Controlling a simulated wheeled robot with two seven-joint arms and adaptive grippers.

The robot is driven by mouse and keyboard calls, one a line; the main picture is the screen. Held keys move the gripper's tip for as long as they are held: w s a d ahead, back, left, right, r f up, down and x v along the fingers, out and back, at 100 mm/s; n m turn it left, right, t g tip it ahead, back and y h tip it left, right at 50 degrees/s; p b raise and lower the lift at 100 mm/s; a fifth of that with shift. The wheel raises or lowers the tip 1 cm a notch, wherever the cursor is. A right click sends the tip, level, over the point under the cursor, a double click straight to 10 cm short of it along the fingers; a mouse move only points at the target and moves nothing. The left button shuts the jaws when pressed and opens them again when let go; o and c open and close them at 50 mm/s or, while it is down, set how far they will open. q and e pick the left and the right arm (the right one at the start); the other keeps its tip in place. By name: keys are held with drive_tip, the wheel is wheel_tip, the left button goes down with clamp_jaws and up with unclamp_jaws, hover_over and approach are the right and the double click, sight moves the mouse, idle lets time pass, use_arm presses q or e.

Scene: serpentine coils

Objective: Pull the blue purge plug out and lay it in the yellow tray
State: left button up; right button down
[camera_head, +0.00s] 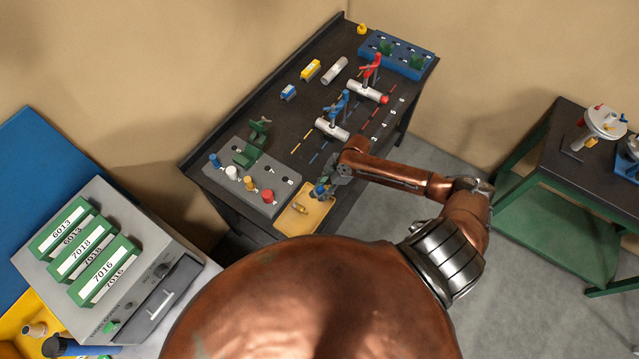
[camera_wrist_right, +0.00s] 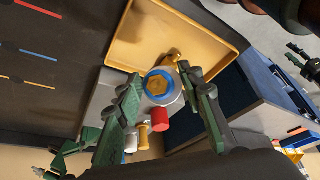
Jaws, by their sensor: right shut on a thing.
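The blue purge plug (camera_wrist_right: 148,80) shows in the right wrist view as a blue ring with a brass hexagonal middle, between the fingers of my right gripper (camera_wrist_right: 163,95). My right gripper is shut on it. In the head view my right gripper (camera_head: 325,187) is over the far right part of the yellow tray (camera_head: 318,214), with a bit of blue showing at its fingertips. The tray's wall and floor also show in the right wrist view (camera_wrist_right: 185,32). I cannot tell whether the plug touches the tray.
A small brass piece (camera_head: 299,208) lies in the tray. A grey rack (camera_head: 222,182) with blue, white, yellow and red pegs stands beside it. White pipes with a blue-handled valve (camera_head: 333,128) and a red-handled valve (camera_head: 366,90) are farther back on the dark bench.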

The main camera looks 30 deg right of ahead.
drive_tip(key=shift+a+f, duration=0.1)
drive_tip(key=shift+f, duration=0.75)
wheel_tip(320, 180, down, 4)
drive_tip(key=b, duration=0.2)
drive_tip(key=shift+b, duration=0.3)
drive_tip(key=shift+f+b, duration=0.4)
drive_tip(key=c, duration=1.6)
unclamp_jaws()
use_arm(q)
drive_tip(key=shift+s+a+f, duration=0.1)
drive_tip(key=shift+s+f, duration=0.05)
drive_tip(key=shift+f, duration=0.75)
drive_tip(key=shift+s+f, duration=0.15)
drive_tip(key=shift+f, duration=0.7)
use_arm(e)
drive_tip(key=o, duration=0.4)
drive_tip(key=shift+c, duration=0.2)
drive_tip(key=shift+s, duration=0.1)
use_arm(q)
drive_tip(key=shift+a, duration=0.1)
use_arm(e)
drive_tip(key=shift+r, duration=0.1)
